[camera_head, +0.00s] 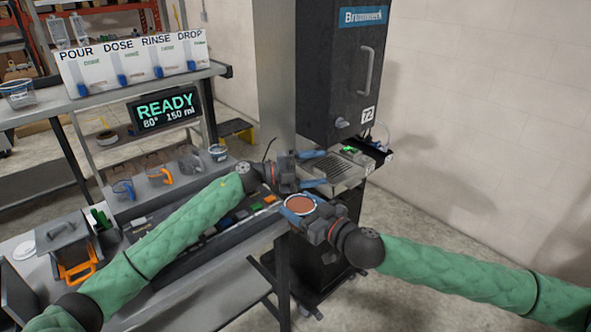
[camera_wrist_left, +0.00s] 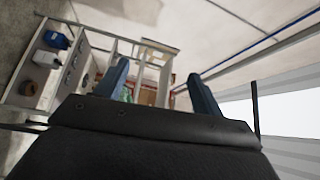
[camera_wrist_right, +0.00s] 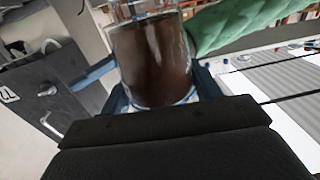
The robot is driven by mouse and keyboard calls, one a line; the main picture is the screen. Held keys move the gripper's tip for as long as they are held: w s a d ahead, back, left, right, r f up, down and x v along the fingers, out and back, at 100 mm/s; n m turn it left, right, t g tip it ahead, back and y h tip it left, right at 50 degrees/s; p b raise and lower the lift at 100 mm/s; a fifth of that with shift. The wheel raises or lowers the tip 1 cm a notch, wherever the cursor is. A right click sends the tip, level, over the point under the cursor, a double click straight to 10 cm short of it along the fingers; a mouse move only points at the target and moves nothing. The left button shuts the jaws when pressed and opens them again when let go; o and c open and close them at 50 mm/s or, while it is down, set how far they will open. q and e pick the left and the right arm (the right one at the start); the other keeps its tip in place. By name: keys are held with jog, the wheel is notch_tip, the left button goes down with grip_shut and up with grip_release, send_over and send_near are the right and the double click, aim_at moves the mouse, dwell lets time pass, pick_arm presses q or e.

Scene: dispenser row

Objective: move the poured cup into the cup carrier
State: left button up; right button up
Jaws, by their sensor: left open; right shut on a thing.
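The poured cup (camera_head: 299,205) is clear and full of brown liquid. My right gripper (camera_head: 299,208) is shut on it and holds it upright near the right end of the bench. In the right wrist view the cup (camera_wrist_right: 153,62) sits between the blue fingers, its top cut off by the frame edge. My left gripper (camera_head: 322,168) is open and empty, just above and behind the cup in the head view; its spread fingers show in the left wrist view (camera_wrist_left: 160,85). I cannot tell which thing is the cup carrier.
A black dispenser (camera_head: 340,75) with a drip grate (camera_head: 338,172) stands behind the grippers. A grey box (camera_head: 62,233) and orange handle (camera_head: 76,268) are at lower left.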

pick_arm(q)
jog(key=s+a+r+m+t+y, duration=0.1)
jog(key=s+a+r+m+y, duration=0.2)
jog(key=a+r+m+y, duration=0.6)
jog(key=s+a+r+m, duration=0.2)
jog(key=a+r+m, duration=0.2)
jog(key=a+r, duration=1.1)
pick_arm(e)
jog(key=shift+s, duration=0.1)
pick_arm(q)
jog(key=n+y, duration=0.1)
jog(key=y, duration=0.7)
send_over(301, 207)
jog(key=s+a, duration=0.2)
jog(key=s, duration=0.2)
notch_tip(301, 207, down, 15)
jog(key=f, duration=0.4)
jog(key=d+f, duration=0.1)
jog(key=f, duration=0.3)
jog(key=w+f, duration=0.1)
jog(key=f, duration=0.4)
jog(key=shift+d, duration=0.35)
